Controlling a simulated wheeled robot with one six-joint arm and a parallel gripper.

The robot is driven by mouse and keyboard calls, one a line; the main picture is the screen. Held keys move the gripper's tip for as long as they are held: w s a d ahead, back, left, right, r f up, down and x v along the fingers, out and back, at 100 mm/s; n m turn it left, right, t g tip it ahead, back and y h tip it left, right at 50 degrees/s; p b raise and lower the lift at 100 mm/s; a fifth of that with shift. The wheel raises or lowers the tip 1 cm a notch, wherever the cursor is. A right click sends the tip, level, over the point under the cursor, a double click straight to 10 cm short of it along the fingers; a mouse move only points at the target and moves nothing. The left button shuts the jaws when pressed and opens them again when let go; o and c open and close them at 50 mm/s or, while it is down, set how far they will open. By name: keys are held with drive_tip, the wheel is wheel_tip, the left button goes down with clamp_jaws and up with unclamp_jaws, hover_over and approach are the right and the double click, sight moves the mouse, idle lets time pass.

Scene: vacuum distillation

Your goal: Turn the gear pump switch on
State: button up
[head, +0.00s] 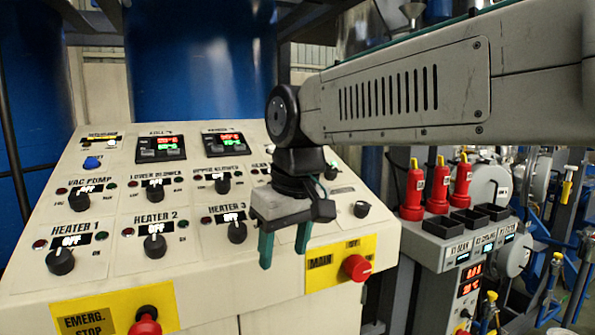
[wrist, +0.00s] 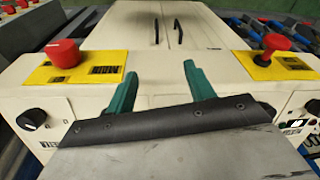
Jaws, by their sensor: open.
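The cream control panel (head: 120,235) has several black rotary knobs with labels such as VAC PUMP, LOWER BLOWER and HEATER 1 to 3. I cannot read a gear pump label on any of them. A black knob (head: 361,209) sits just right of my gripper (head: 284,255), and its label is not readable. My gripper points down in front of the panel's right part, with its green fingers apart and nothing between them. It hides part of the panel. In the wrist view, my gripper (wrist: 160,78) is open over a bare cream surface, with a black knob (wrist: 32,119) at lower left.
A red emergency stop (head: 145,322) is at lower left. A second cabinet (head: 433,255) with small displays and red bottles (head: 437,187) stands at right. Two red buttons also show in the wrist view.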

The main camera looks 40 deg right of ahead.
drive_tip(key=shift+t, duration=0.5)
drive_tip(key=w+d+r, duration=0.2)
drive_tip(key=w, duration=0.1)
drive_tip(key=w+d+r, duration=0.2)
drive_tip(key=w+r, duration=0.1)
drive_tip(key=w+d+r, duration=0.2)
drive_tip(key=w+r, duration=0.1)
drive_tip(key=w+d+r+t, duration=0.1)
drive_tip(key=w+d+r, duration=0.4)
drive_tip(key=w+d, duration=0.15)
drive_tip(key=shift+h, duration=0.4)
drive_tip(key=x, duration=0.6)
drive_tip(key=shift+w+d+f, duration=0.1)
drive_tip(key=shift+d+f, duration=0.1)
drive_tip(key=shift+d, duration=0.1)
drive_tip(key=shift+w+f, duration=0.1)
drive_tip(key=shift+f, duration=0.15)
drive_tip(key=c, duration=1)
